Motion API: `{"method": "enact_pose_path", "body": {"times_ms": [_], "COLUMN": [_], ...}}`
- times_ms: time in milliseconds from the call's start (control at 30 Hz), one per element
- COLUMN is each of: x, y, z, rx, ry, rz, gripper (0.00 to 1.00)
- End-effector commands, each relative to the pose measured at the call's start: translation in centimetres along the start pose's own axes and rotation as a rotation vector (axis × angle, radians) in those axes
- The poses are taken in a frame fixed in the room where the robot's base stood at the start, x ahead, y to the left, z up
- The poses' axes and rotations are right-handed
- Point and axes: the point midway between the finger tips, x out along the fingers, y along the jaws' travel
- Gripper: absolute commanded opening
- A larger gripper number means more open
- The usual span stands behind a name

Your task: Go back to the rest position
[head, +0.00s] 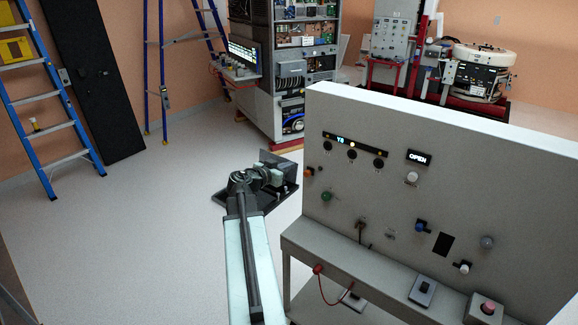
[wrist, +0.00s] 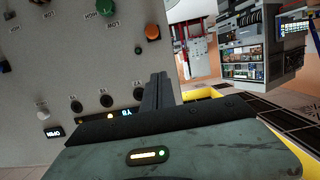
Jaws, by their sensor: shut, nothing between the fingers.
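My arm reaches forward in the head view, left of the grey control panel (head: 400,200). My gripper (head: 284,168) is at its far end, near the panel's left edge and apart from it as far as I can tell. In the wrist view the fingers of my gripper (wrist: 157,92) are together with nothing between them. The panel face (wrist: 60,40) appears upside down behind and left of them. The fingertips are small and partly hidden by the wrist parts in the head view.
The panel has knobs, a lit "OPEN" display (head: 419,157) and a lower shelf (head: 375,275) with a red cable (head: 335,303). A blue ladder (head: 45,95) and black board (head: 92,80) lean at the left. An equipment rack (head: 290,70) stands behind. The floor at left is clear.

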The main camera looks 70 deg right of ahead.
Motion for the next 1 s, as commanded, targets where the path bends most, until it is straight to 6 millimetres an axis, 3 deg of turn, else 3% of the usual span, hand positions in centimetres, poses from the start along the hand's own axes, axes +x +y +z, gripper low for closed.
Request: {"method": "enact_pose_path", "body": {"times_ms": [367, 467, 567, 700, 800, 900, 1000], "x": [-0.2, -2.0, -6.5, -15.8, -23.1, -30.6, -38.2], "y": [-0.3, -2.8, -8.0, -15.8, -19.7, -22.1, -23.1], "z": [0.1, 0.5, 1.6, 4.5, 7.8, 11.8, 16.3], "rx": [-0.001, -0.011, -0.033, -0.055, -0.060, -0.109, -0.206], "ry": [0.000, 0.000, 0.000, -0.029, -0.102, -0.198, -0.307], "rz": [-0.005, -0.045, -0.136, -0.301, -0.400, -0.484, -0.560], "gripper": [0.00, 0.00, 0.00, 0.00, 0.00, 0.00, 0.00]}}
